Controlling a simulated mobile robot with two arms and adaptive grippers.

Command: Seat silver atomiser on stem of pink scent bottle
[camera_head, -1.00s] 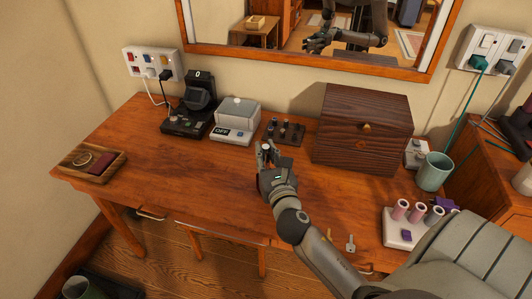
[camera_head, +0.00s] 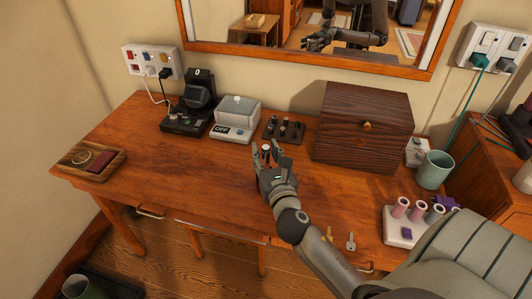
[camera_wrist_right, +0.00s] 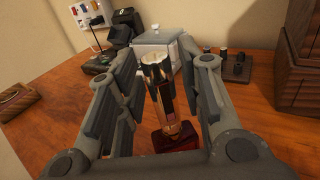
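In the right wrist view a scent bottle with a dark red, glassy base (camera_wrist_right: 178,139) stands on the desk between my fingers. A pinkish, shiny stem rises from it, and the silver atomiser (camera_wrist_right: 156,65) sits in line on top. I cannot tell whether it is fully down on the stem. My right gripper (camera_head: 266,147) is open around the atomiser and bottle, with a visible gap on the left side. It also shows in the right wrist view (camera_wrist_right: 160,80). In the head view the hand hides most of the bottle. My left gripper is not in view.
Behind the hand stand a grey box device (camera_head: 235,120), a dark rack of small pegs (camera_head: 284,131) and a wooden chest (camera_head: 363,128). A white tray of rolls (camera_head: 401,233), a green cup (camera_head: 434,170) and keys (camera_head: 350,241) lie right. The desk's left middle is clear.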

